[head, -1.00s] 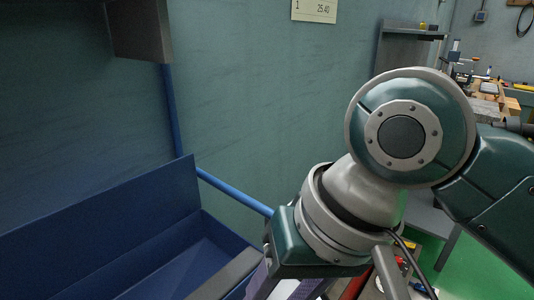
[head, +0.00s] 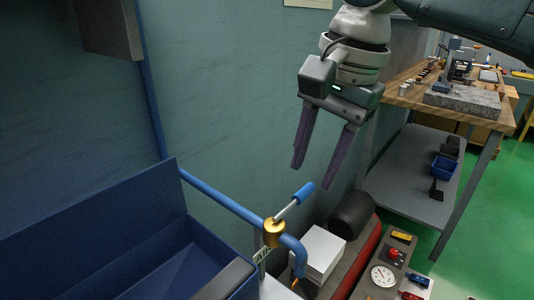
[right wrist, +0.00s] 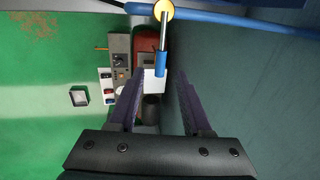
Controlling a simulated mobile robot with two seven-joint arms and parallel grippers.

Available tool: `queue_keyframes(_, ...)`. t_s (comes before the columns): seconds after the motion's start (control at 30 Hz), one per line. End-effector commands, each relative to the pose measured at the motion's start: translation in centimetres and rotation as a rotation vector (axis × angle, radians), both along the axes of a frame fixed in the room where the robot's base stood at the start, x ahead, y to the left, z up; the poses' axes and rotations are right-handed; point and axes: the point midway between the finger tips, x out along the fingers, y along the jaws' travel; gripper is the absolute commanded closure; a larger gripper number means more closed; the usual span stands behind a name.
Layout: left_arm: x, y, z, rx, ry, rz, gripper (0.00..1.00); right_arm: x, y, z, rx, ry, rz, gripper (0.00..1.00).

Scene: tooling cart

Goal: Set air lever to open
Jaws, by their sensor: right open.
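The air lever (head: 295,202) has a blue grip on a metal stem and rises to the right from a brass valve (head: 273,233) on a blue pipe. The right wrist view shows the lever's blue grip (right wrist: 161,64) and the brass valve (right wrist: 164,10) near the top. My right gripper (head: 313,177) is open, its purple fingers pointing down just above the grip, apart from it in the head view. In the right wrist view the grip lies between the fingertip lines (right wrist: 158,80). My left gripper is not in view.
The blue pipe (head: 222,196) runs along the green wall. A blue bin (head: 100,225) stands at the left. Below the lever are a white box (head: 320,250), a dark cylinder (head: 352,213) and a panel with a gauge (head: 383,275). A workbench (head: 480,118) stands at the right.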

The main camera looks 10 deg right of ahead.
Motion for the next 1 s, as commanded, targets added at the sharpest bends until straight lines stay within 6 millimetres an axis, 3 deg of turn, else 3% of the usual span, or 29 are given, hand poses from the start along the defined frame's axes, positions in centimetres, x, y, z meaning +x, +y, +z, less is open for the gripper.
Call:
queue_keyframes(0.2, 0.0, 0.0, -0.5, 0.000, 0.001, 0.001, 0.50, 0.4, 0.4, -2.9, 0.000, 0.001, 0.001, 0.51)
queue_keyframes(0.57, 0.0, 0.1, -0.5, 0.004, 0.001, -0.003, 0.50, 0.5, 0.4, -3.4, -0.001, -0.002, 0.003, 0.52)
queue_keyframes(1.0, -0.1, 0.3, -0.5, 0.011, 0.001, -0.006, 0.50, 0.5, 0.4, -3.3, 0.000, -0.002, 0.002, 1.00)
